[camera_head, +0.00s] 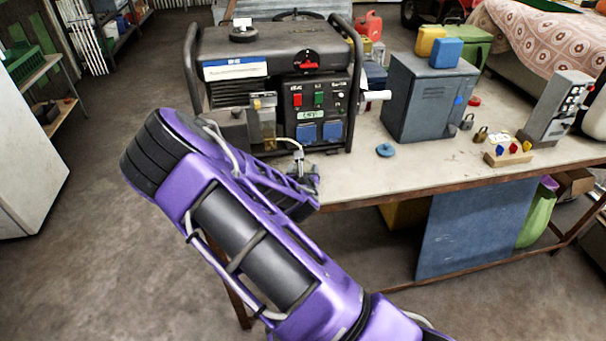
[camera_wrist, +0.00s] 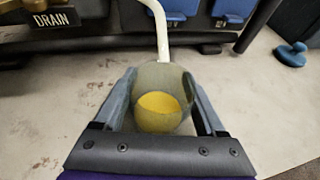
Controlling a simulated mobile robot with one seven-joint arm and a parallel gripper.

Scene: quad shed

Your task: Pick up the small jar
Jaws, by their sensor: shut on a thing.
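The small jar (camera_wrist: 160,108) is clear with yellow contents low inside, seen from above in the wrist view. My gripper (camera_wrist: 161,92) is shut on it, one finger on each side. A pale hose (camera_wrist: 161,32) comes down to the jar's far rim; I cannot tell whether its end is inside. In the head view my gripper (camera_head: 304,178) is at the table's front edge, just in front of the generator (camera_head: 275,80), and my arm mostly hides the jar. I cannot tell whether the jar touches the table.
The generator, with a yellow-filled glass bowl (camera_head: 266,122) on its front, stands close behind my gripper. A blue knob (camera_head: 385,150), a grey metal cabinet (camera_head: 428,98), padlocks (camera_head: 481,134) and a wooden block (camera_head: 508,155) lie to the right. The tabletop (camera_head: 400,177) front is mostly clear.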

